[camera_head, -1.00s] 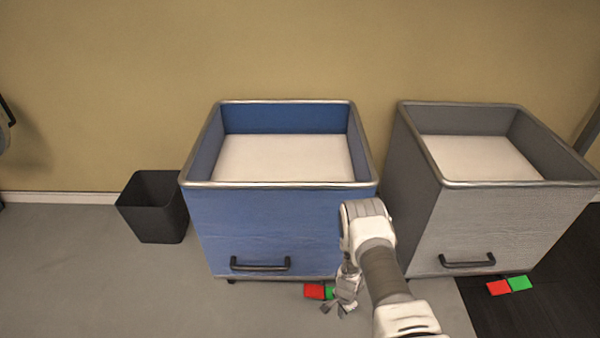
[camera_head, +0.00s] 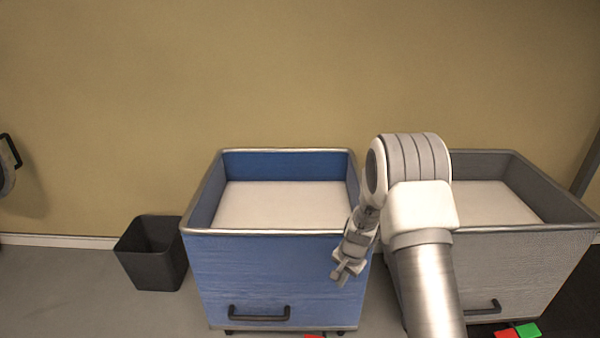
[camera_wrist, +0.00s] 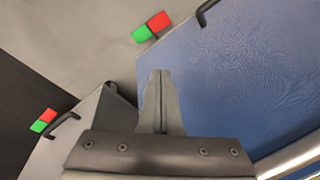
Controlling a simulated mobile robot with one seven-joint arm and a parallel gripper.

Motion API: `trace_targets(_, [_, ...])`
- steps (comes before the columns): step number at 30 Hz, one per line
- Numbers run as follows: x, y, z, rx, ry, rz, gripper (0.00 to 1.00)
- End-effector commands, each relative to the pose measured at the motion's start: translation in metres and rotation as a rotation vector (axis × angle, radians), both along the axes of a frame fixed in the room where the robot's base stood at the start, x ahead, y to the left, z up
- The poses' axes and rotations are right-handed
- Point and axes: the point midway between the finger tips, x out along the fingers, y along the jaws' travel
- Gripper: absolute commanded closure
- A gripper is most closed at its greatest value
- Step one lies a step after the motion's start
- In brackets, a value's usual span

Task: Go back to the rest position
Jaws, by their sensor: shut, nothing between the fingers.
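My gripper (camera_head: 340,275) is shut and empty in the head view. It hangs in front of the right side of the blue bin's front wall, with its fingers pointing down. My arm is bent and raised, and it covers part of the grey bin. In the wrist view the closed fingers (camera_wrist: 160,75) point towards the floor, beside the blue bin's front wall.
The blue bin (camera_head: 210,270) and the grey bin (camera_head: 535,265) stand side by side against the wall. A dark wastebasket (camera_head: 150,270) stands left of them. Red and green pedals (camera_head: 515,331) lie at the grey bin's foot. The floor at the left is clear.

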Motion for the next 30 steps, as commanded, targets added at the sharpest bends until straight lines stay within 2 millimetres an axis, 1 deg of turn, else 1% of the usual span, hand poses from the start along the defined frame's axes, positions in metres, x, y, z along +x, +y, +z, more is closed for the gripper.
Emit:
trace_targets(1, [0.0,0.001,0.027,0.0,-0.021,0.024,1.0])
trace_targets(2, [-0.002,0.001,0.04,0.0,-0.029,0.038,1.0])
trace_targets(3, [-0.004,0.002,0.057,-0.001,-0.039,0.057,1.0])
trace_targets(5, [-0.009,0.002,0.081,-0.005,-0.056,0.088,1.0])
trace_targets(6, [-0.013,0.002,0.097,-0.006,-0.064,0.106,1.0])
trace_targets(8, [-0.02,0.002,0.121,-0.011,-0.081,0.136,1.0])
trace_targets(9, [-0.025,0.002,0.137,-0.014,-0.093,0.155,1.0])
trace_targets(11, [-0.034,0.002,0.159,-0.021,-0.109,0.184,1.0])
trace_targets(15, [-0.059,0.001,0.206,-0.04,-0.144,0.25,1.0])
trace_targets(18, [-0.079,0.0,0.236,-0.057,-0.171,0.296,1.0])
trace_targets(20, [-0.093,-0.001,0.253,-0.068,-0.184,0.326,1.0])
trace_targets(24, [-0.127,-0.003,0.287,-0.1,-0.219,0.387,1.0])
trace_targets(26, [-0.143,-0.004,0.299,-0.115,-0.232,0.413,1.0])
trace_targets(30, [-0.18,-0.008,0.323,-0.154,-0.263,0.472,1.0])
